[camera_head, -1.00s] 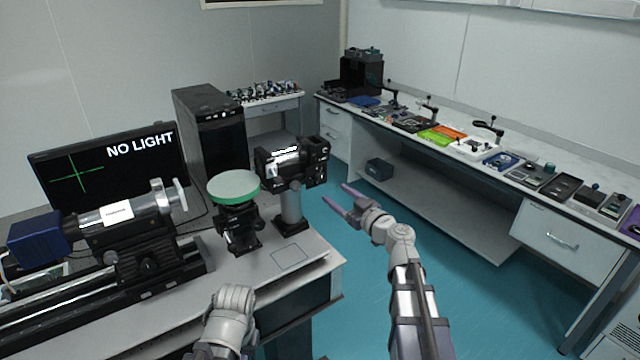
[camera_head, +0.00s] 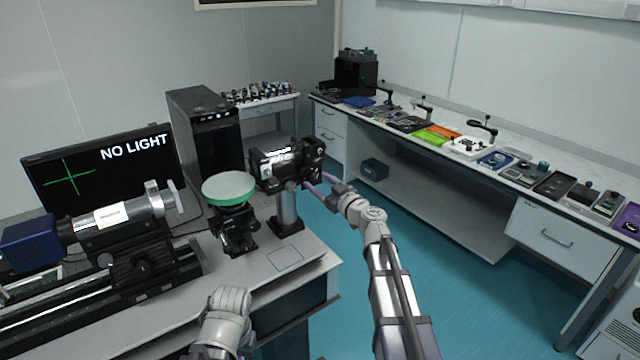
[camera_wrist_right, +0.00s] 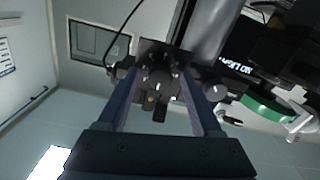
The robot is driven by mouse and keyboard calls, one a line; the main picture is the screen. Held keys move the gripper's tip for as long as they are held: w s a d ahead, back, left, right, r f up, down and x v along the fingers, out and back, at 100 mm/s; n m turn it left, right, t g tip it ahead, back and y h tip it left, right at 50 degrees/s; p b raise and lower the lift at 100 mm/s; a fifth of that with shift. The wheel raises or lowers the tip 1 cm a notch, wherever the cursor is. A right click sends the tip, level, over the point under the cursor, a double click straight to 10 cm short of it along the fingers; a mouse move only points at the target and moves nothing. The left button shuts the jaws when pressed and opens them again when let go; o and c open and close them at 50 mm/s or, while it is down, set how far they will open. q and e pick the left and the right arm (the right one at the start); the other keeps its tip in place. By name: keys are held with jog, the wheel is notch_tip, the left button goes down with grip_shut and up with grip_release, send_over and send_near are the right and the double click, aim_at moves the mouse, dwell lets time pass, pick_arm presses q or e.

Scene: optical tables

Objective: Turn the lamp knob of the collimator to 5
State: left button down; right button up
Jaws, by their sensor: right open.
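The collimator seems to be the black device with a bright label (camera_head: 285,165) on a grey post at the right end of the near table. My right gripper (camera_head: 320,184) is at its right side, with its purple fingers apart and pointing at it. In the right wrist view the open fingers (camera_wrist_right: 158,84) flank a black knob (camera_wrist_right: 160,82) on the back of a dark housing. I cannot tell whether they touch it. Other small knobs (camera_wrist_right: 215,92) sit beside it. The knob's setting is not readable. My left gripper is not visible.
A green-rimmed round plate (camera_head: 229,188) on a black stand is left of the collimator. A telescope with a blue camera (camera_head: 28,243) lies along the rail farther left. The monitor (camera_head: 100,175) reads NO LIGHT. A long bench (camera_head: 450,225) is at right, with clear floor between.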

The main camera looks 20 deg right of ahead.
grip_shut()
dwell(0.5)
